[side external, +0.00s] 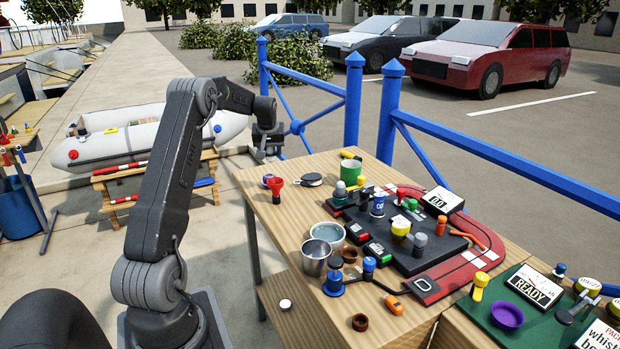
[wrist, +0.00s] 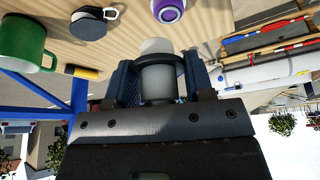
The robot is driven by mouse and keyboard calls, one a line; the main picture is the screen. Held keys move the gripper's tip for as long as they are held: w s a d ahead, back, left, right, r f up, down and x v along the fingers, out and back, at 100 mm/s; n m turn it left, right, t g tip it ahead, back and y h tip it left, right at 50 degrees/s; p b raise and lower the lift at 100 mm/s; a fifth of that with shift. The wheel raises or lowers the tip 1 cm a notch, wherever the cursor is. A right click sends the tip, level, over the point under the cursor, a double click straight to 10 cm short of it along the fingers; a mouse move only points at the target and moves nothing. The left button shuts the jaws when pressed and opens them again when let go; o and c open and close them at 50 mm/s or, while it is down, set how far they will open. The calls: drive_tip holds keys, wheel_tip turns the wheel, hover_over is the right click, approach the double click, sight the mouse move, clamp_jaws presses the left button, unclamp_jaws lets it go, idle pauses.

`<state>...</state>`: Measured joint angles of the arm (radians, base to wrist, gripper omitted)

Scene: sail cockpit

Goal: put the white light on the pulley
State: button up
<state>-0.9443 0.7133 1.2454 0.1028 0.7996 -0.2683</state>
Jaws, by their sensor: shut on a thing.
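My gripper (side external: 265,152) is at the table's far left corner, above and just beyond the edge. In the wrist view its two fingers (wrist: 161,84) are shut on the white light (wrist: 157,72), a pale cylinder with a rounded top and a dark ring around it. The light is hard to make out in the side view. A dark round piece with a small loop, which looks like the pulley (side external: 311,180), lies on the table near that corner. It also shows in the wrist view (wrist: 88,27), apart from the light.
Metal cups (side external: 315,257) and a crowded black board (side external: 425,262) fill the table's middle. Blue railing (side external: 388,110) runs behind the table.

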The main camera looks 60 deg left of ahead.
drive_tip(key=a+m, duration=0.2)
drive_tip(key=a, duration=0.2)
hover_over(304, 176)
drive_tip(key=shift+t+h, duration=0.3)
drive_tip(key=f, duration=0.4)
drive_tip(key=d+f, duration=0.1)
drive_tip(key=f, duration=0.1)
drive_tip(key=shift+s, duration=0.3)
drive_tip(key=shift+f, duration=2.05)
drive_tip(key=shift+f, duration=0.15)
drive_tip(key=o, duration=0.9)
